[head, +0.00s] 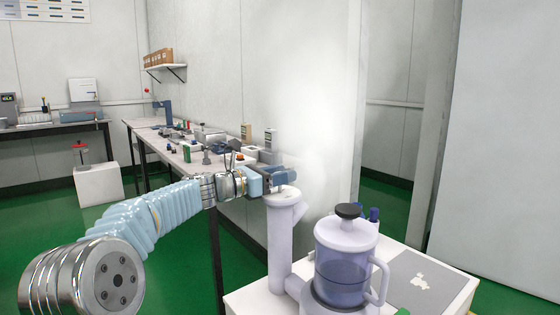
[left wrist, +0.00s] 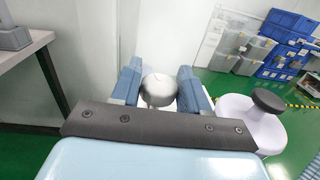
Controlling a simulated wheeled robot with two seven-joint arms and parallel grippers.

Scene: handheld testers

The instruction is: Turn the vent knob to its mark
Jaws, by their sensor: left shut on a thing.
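The knob (left wrist: 158,90) is a round, pale metallic cap, seen from above in the left wrist view. It sits at the top of a white upright column (head: 281,235) that joins a jug-like device. My left gripper (head: 285,177) reaches in from the left over the column's top. Its two blue-grey fingers stand on either side of the knob and are shut on it. The knob is mostly hidden by the fingers in the head view. I cannot make out a mark on it. My right gripper is not in view.
Beside the column stands a translucent jug (head: 346,262) with a black top knob (head: 349,211) and a handle. Both stand on a white table (head: 250,298) with a grey mat (head: 425,280). A cluttered bench (head: 150,130) runs along the wall behind. Blue crates (left wrist: 285,25) show in the wrist view.

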